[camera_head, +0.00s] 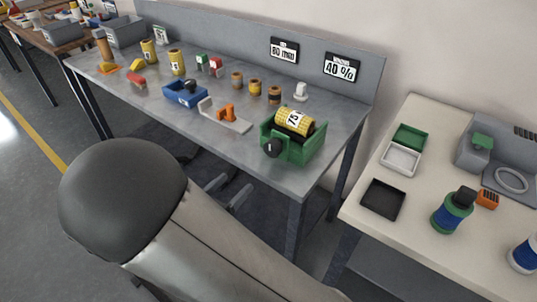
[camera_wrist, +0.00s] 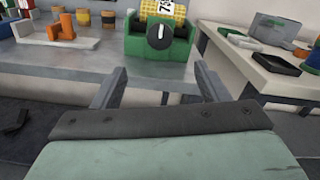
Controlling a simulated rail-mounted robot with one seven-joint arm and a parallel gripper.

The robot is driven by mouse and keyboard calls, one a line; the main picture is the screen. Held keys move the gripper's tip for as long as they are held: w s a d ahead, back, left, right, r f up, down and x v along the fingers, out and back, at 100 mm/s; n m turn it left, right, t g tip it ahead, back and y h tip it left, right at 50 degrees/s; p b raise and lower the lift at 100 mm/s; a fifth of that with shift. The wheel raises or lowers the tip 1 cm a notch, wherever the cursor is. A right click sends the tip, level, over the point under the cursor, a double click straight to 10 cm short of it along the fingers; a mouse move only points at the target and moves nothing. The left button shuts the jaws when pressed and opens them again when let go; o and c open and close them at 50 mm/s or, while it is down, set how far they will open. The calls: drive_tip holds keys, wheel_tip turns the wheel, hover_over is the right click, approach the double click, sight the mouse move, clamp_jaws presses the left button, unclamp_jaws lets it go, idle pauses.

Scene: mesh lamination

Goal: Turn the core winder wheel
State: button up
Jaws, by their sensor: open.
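The green core winder (camera_head: 310,147) stands at the right end of the grey bench and carries a yellow mesh roll (camera_head: 294,121) marked 75. Its black round wheel (camera_head: 273,148), with a white mark, is on the front face. In the wrist view, the wheel (camera_wrist: 159,37) is at the top middle with its white mark near upright. My gripper (camera_wrist: 160,68) is open and empty, its fingers spread left and right below the wheel and apart from it. In the head view my gripper (camera_head: 228,190) is in front of the bench edge, left of and below the winder.
A grey bracket with an orange clamp (camera_head: 227,113) is left of the winder, with a blue bin (camera_head: 184,94) beyond it. Several small rolls stand behind. A pale table (camera_head: 411,213) to the right holds trays and bottles. The bench's front edge lies between my gripper and the winder.

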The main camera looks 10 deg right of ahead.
sight(270, 150)
drive_tip(key=x, duration=1.7)
drive_tip(key=shift+w+d+p, duration=0.15)
drive_tip(key=shift+w+p, duration=0.05)
drive_tip(key=shift+p, duration=0.1)
drive_tip(key=c, duration=1)
